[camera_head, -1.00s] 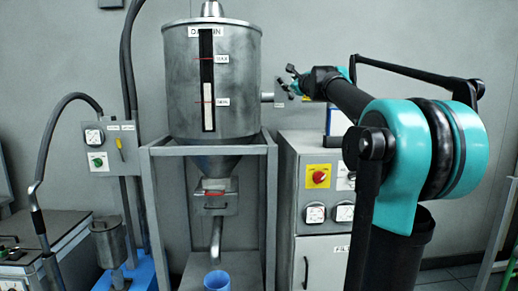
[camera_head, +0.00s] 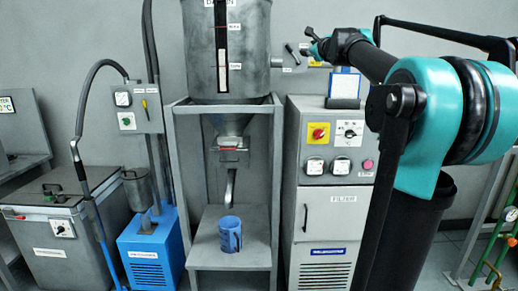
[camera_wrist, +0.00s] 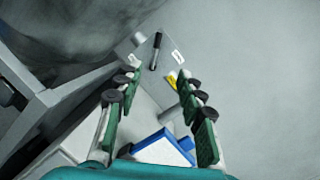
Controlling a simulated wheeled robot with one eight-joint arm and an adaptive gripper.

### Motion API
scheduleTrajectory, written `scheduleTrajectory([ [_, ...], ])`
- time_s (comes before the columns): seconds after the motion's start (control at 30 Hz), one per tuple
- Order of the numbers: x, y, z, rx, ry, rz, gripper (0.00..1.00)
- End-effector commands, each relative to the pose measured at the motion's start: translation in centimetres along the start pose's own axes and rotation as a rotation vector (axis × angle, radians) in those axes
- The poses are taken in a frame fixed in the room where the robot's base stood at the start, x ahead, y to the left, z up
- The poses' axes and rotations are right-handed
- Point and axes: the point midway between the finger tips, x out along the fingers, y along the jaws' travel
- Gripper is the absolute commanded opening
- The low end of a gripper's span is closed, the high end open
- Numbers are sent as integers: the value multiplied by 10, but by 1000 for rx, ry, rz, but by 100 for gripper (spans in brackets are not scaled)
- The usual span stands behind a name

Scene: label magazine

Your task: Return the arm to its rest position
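My gripper (camera_head: 306,43) is raised in front of the back wall, to the right of the steel hopper and above the filter cabinet. My teal and black arm reaches to it from the right. In the wrist view my gripper (camera_wrist: 157,82) has its two green-padded fingers spread apart, with nothing held between them. Beyond the fingers is a grey wall panel (camera_wrist: 143,62) with a black lever and a yellow tag.
The steel hopper (camera_head: 229,55) stands in a grey frame, with a blue cup (camera_head: 230,235) on its shelf below the spout. The filter cabinet (camera_head: 325,215) stands right of it. A blue-edged board (camera_head: 344,86) is on its top. A blue pump unit (camera_head: 148,250) stands left.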

Motion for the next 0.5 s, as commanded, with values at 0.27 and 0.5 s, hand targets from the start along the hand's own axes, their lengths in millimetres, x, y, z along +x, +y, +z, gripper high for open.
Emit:
scheduleTrajectory([
  [0.27,-10,44,-14,-172,-31,80,38],
  [0.5,-28,102,-37,-388,-70,186,38],
])
